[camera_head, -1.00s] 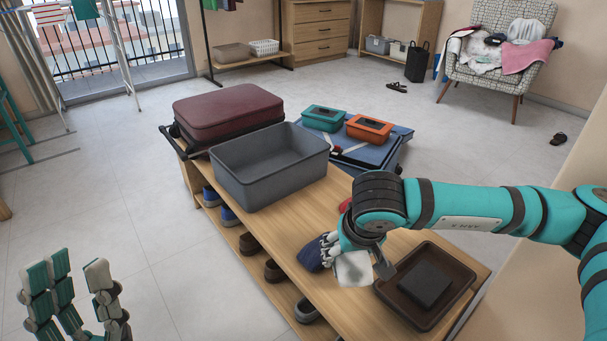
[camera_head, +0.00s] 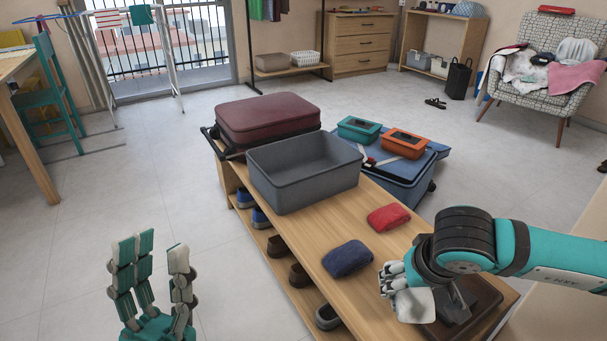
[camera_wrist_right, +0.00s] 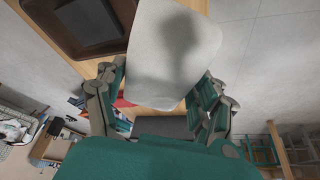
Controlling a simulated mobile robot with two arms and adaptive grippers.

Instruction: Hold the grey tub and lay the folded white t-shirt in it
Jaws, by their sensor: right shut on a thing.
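The grey tub (camera_head: 318,190) stands empty on the wooden bench, its open top facing up. The white t-shirt (camera_head: 414,305) is a small folded pad in my right gripper (camera_head: 396,284), held near the brown tray at the bench's near end. In the wrist view the white t-shirt (camera_wrist_right: 172,50) spans between the fingers of my right gripper (camera_wrist_right: 158,92) and hides part of the bench. The gripper is apart from the tub. My left gripper (camera_head: 152,262) is open and empty, over the floor left of the bench, not touching the tub.
A navy bundle (camera_head: 348,258) and a red bundle (camera_head: 388,217) lie on the bench between tub and right gripper. A brown tray (camera_head: 489,299) is partly hidden by my right arm. A maroon suitcase (camera_head: 266,118) stands behind the tub; a blue suitcase (camera_head: 405,168) is beside it.

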